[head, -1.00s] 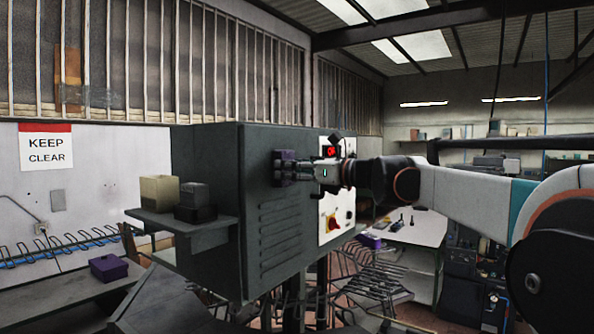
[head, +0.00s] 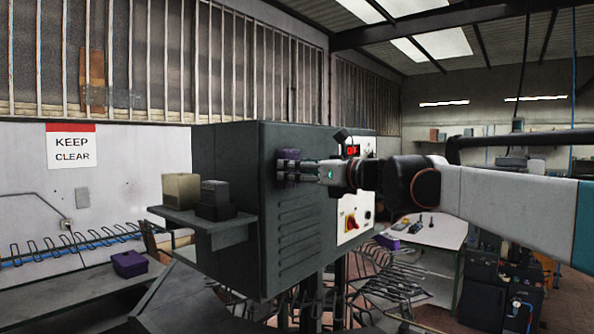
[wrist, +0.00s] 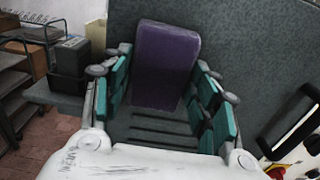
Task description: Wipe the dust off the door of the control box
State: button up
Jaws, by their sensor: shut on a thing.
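The control box (head: 227,150) is a large dark grey cabinet. Its door (head: 300,225), with louvres low down, faces right in the head view. My gripper (head: 295,170) is at the upper door, near its left edge. It is shut on a purple block (wrist: 165,60), which looks like a wiping pad. The teal fingers (wrist: 165,95) stand on either side of the block in the wrist view. The block is against or very close to the door; exact contact is hard to tell. I cannot make out dust on the door, and the patch behind the block is hidden.
A white switch panel (head: 345,232) with a red-yellow knob and a red display sits on the door's right part. A side shelf (head: 180,214) holds a beige box (head: 181,190) and a dark box (head: 214,200). A workbench (head: 425,232) stands behind, right.

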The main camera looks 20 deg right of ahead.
jog(key=shift+s+a, duration=0.5)
jog(key=shift+a, duration=0.05)
jog(key=shift+s, duration=0.25)
jog(key=shift+v, duration=2.75)
jog(key=shift+d, duration=0.1)
jog(key=shift+v, duration=1.45)
